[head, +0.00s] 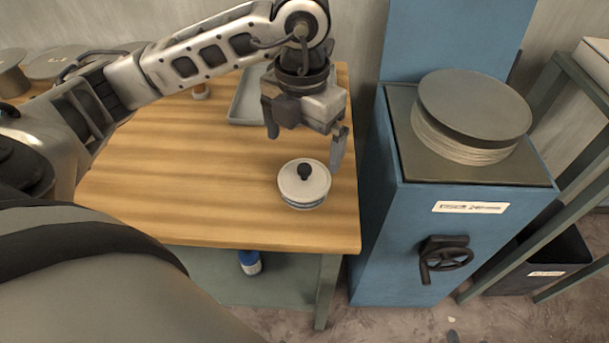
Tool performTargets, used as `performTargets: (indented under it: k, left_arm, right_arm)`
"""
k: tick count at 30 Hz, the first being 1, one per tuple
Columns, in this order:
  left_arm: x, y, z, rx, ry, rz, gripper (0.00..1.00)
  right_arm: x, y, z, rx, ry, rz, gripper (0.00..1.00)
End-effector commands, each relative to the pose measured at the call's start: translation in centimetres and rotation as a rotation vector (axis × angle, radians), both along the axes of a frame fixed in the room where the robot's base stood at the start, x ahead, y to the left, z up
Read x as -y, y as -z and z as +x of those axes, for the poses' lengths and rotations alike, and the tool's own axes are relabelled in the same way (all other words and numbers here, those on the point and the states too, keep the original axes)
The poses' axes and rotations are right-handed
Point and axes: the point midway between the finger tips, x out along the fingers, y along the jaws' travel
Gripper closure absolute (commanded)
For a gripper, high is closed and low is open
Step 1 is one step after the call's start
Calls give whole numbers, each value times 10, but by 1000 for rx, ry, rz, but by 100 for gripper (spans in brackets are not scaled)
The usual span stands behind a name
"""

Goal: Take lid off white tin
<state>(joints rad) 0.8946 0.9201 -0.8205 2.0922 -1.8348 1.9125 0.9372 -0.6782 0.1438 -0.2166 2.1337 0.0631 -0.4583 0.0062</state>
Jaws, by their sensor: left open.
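The white tin (303,203) stands upright near the right front of the wooden table. Its white lid (291,184) with a dark knob (304,171) sits on top. My left gripper (306,146) is open and empty, pointing down just above and behind the lid. Its fingers appear apart from the knob. My right gripper does not show.
The wooden table (190,185) is clear to the left of the tin. A grey tray (246,100) lies behind, partly hidden by my arm. A blue cabinet (400,235) with a hand wheel (446,258) and a large spool (470,115) stands close at the right.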

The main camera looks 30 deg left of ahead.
Motion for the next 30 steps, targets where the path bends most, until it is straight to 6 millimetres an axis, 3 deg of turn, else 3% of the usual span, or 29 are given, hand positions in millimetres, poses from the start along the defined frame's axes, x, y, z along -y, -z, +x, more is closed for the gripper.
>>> performTargets:
  k: [8, 16, 25, 29, 30]
  left_arm:
    - [1, 22, -1, -3, 0, 0, 0]
    - [3, 60, -2, -3, 0, -1, 0]
    - [3, 66, -2, 0, 1, -2, 0]
    - [3, 66, -2, 0, 1, -2, 33]
    - [3, 66, -2, 0, 1, -2, 36]
  right_arm:
    - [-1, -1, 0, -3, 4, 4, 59]
    - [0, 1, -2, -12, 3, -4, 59]
    - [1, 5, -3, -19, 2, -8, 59]
    - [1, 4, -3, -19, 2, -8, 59]
    - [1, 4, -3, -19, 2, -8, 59]
